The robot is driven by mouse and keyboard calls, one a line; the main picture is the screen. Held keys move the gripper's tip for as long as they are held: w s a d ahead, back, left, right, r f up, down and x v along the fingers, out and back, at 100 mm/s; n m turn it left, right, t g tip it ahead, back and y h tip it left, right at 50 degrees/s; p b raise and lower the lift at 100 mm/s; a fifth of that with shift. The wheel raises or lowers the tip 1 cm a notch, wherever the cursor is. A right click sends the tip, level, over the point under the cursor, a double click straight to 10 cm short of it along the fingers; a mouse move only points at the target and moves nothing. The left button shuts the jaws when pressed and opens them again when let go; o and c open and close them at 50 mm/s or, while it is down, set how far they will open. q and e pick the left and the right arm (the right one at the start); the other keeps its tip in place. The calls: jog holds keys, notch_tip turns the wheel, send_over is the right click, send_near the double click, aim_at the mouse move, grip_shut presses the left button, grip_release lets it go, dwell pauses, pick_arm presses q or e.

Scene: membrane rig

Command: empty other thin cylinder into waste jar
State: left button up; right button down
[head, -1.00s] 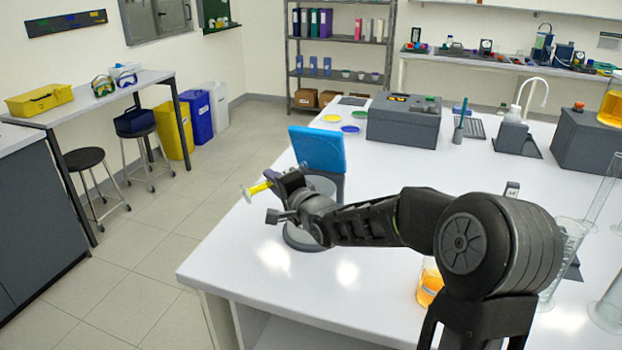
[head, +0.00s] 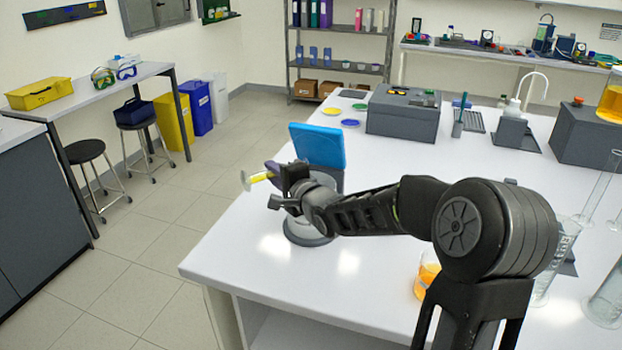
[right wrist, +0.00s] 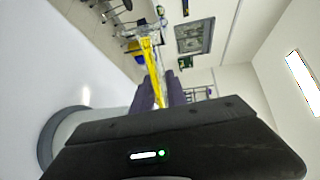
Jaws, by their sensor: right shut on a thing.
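My right gripper (head: 272,174) is shut on a thin glass cylinder (head: 261,177) with yellow liquid. The cylinder lies nearly level, its clear round foot pointing left; its mouth end is hidden behind the gripper. In the right wrist view, the yellow-filled cylinder (right wrist: 153,65) runs between the purple fingers (right wrist: 160,93). A round, pale jar-like vessel with a grey base (head: 303,234), apparently the waste jar, stands behind and below the gripper, mostly hidden by my wrist. A blue upright panel (head: 317,146) rises behind it; whether it is the jar's lid I cannot tell. My left gripper is not in view.
An orange-filled beaker (head: 427,274) stands beside my right arm. Clear tall glassware (head: 601,185) stands at the right of the white bench (head: 400,165). A grey box (head: 404,112) and small coloured dishes are farther back. The bench's front left corner is clear.

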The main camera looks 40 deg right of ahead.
jog(key=shift+d+r+m+p, duration=0.1)
jog(key=shift+r+m+p, duration=0.6)
jog(key=shift+p, duration=0.6)
jog(key=shift+y, duration=0.3)
jog(key=shift+r+p, duration=0.15)
jog(key=shift+p, duration=0.2)
